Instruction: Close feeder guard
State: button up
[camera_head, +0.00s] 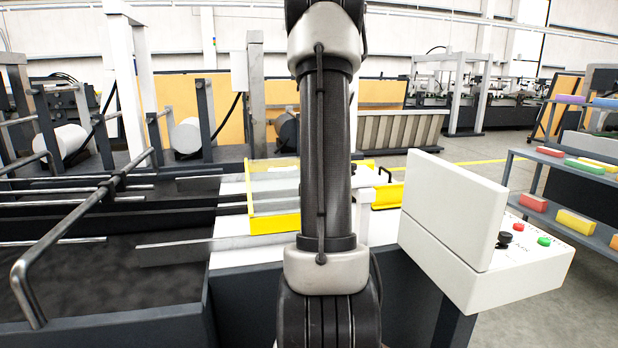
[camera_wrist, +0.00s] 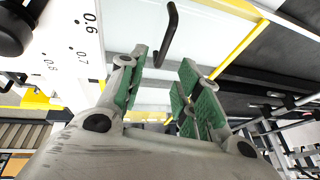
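The feeder guard (camera_head: 275,223) is a clear panel with a yellow frame. It stands over the white feeder bed left of my arm in the head view, and my arm hides part of it. In the wrist view a yellow bar (camera_wrist: 240,45) runs across the upper right. A black bent handle (camera_wrist: 171,35) shows just beyond my gripper (camera_wrist: 165,88). The gripper's green-padded fingers are apart with nothing between them. The handle lies ahead of the gap, and I cannot tell whether it touches a finger. The gripper is hidden in the head view.
A control box (camera_head: 520,268) with a white panel and coloured buttons stands right of my arm. A white plate with numbers (camera_wrist: 75,45) and a black knob (camera_wrist: 12,32) are close on the wrist view's left. Metal rails (camera_head: 80,210) lie left; a shelf (camera_head: 570,185) stands right.

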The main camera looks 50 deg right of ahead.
jog(key=shift+v, duration=1.7)
jog(key=s+a+f+m+g, duration=0.1)
jog(key=s+a+f+g, duration=0.15)
jog(key=s+f, duration=0.2)
jog(key=s+a+r+n, duration=0.1)
jog(key=s+a, duration=0.3)
jog(key=a, duration=0.7)
jog(key=s+a+r+n+t, duration=0.1)
jog(key=s+a+n, duration=0.3)
jog(key=a, duration=0.6)
jog(key=s+a+r+n+t, duration=0.1)
jog(key=s+a+r+n, duration=0.1)
jog(key=s+a, duration=0.4)
jog(key=a+n, duration=0.1)
jog(key=a, duration=0.4)
jog(key=shift+a+r+y, duration=0.3)
jog(key=shift+r+y, duration=0.1)
